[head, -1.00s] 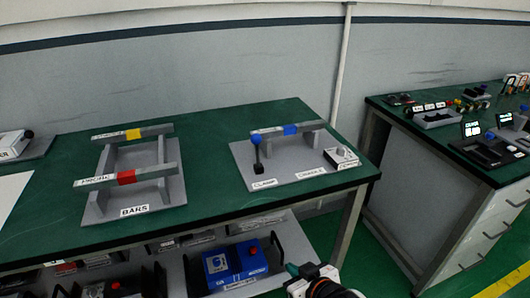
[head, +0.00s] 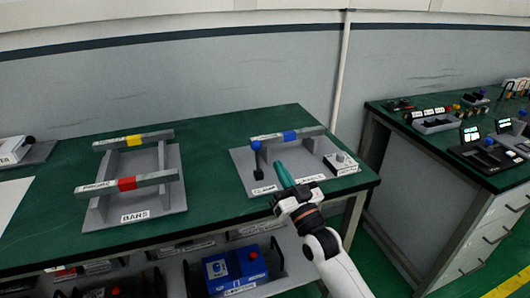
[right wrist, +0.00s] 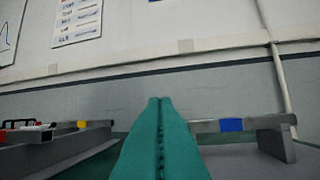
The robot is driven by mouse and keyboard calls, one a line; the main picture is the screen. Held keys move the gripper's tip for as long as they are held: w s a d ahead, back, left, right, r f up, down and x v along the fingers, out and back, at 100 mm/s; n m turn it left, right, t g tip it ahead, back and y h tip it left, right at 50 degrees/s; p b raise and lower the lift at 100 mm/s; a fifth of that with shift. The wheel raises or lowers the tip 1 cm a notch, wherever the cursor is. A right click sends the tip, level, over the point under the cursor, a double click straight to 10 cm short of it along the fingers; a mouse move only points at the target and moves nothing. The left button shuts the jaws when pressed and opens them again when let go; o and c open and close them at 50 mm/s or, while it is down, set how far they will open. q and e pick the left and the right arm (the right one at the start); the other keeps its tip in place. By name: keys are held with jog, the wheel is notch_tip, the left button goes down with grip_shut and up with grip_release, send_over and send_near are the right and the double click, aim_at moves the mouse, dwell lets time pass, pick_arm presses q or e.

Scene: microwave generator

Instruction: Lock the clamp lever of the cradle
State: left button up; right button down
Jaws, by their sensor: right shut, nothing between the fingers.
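The clamp lever (head: 257,160) is a dark post with a blue ball knob, upright at the left front of the grey cradle plate (head: 243,160). A grey bar with a blue band (head: 290,136) lies across the cradle behind it; it also shows in the right wrist view (right wrist: 231,125). My right gripper (head: 279,166) has green fingers shut and empty. In the head view it appears just right of the lever, over the plate's front. The lever is not clear in the right wrist view. My left gripper is not in view.
A white-topped box (head: 340,163) sits on the plate's right side. The bars rack (head: 178,195), with red-banded and yellow-banded bars, stands to the left. A blue box (head: 236,268) is on the shelf below. Green tabletop (head: 217,180) lies free between rack and cradle.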

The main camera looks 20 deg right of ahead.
aim_at(257, 157)
jog(key=shift+w+a+r+p, duration=0.1)
jog(key=shift+w+a, duration=0.2)
jog(key=shift+w, duration=1)
jog(key=shift+w+a+p, duration=0.1)
jog(key=shift+w+a, duration=0.2)
jog(key=shift+w, duration=1.05)
jog(key=shift+w+a+r+p, duration=0.1)
jog(key=shift+w+a, duration=0.2)
jog(key=shift+w, duration=1)
